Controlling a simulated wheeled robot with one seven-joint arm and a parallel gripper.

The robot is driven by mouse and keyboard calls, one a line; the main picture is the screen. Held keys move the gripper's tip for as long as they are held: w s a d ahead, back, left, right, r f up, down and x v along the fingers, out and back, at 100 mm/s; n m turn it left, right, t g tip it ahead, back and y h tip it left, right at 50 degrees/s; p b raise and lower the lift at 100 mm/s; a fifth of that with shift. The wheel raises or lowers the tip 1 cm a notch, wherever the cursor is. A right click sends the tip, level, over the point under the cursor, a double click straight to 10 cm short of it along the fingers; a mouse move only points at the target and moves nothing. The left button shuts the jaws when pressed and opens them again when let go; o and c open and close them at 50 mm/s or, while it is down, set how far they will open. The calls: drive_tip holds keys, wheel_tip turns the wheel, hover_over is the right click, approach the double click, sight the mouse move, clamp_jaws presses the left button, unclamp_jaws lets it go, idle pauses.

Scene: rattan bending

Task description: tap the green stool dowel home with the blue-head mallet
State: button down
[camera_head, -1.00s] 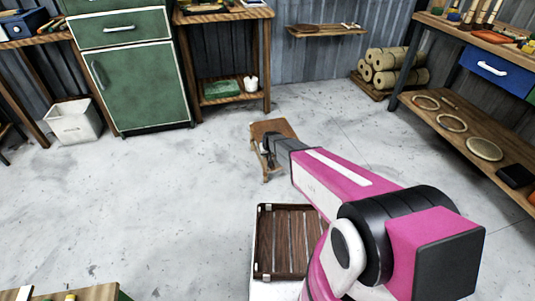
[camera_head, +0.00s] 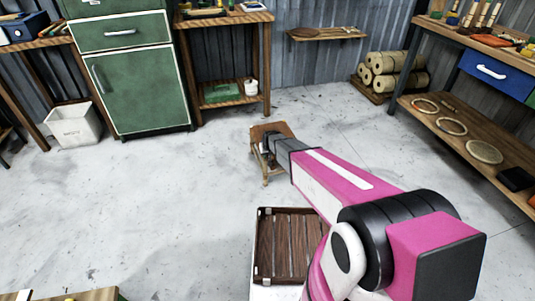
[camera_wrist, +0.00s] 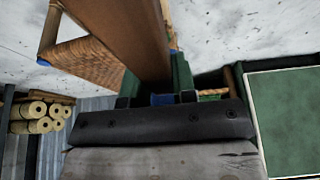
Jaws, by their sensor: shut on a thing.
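The small wooden stool (camera_head: 276,128) stands on the floor in the middle of the head view. In the wrist view its woven seat (camera_wrist: 88,56) shows at upper left, with a small blue patch at one corner. My gripper (camera_head: 266,145) is at the stool, overlapping it in the head view. In the wrist view my gripper (camera_wrist: 155,82) is shut on a brown wooden bar, apparently the handle of the mallet (camera_wrist: 135,35), which runs out of the top edge. A bit of blue shows between the finger bases. The mallet's far end and the green dowel cannot be made out.
A slatted dark wooden tray (camera_head: 287,245) is in front of the stool. A shelving bench (camera_head: 450,115) with rings is at right, rattan bundles (camera_head: 385,75) at the back, a green cabinet (camera_head: 135,85) and white bin (camera_head: 73,125) at left. The floor around the stool is clear.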

idle(0.3)
drive_tip(key=shift+f, duration=1.7)
drive_tip(key=shift+r, duration=0.15)
drive_tip(key=shift+r, duration=1.65)
drive_tip(key=shift+f, duration=0.1)
drive_tip(key=shift+f, duration=0.2)
wheel_tip(320, 180, down, 3)
drive_tip(key=shift+f, duration=0.1)
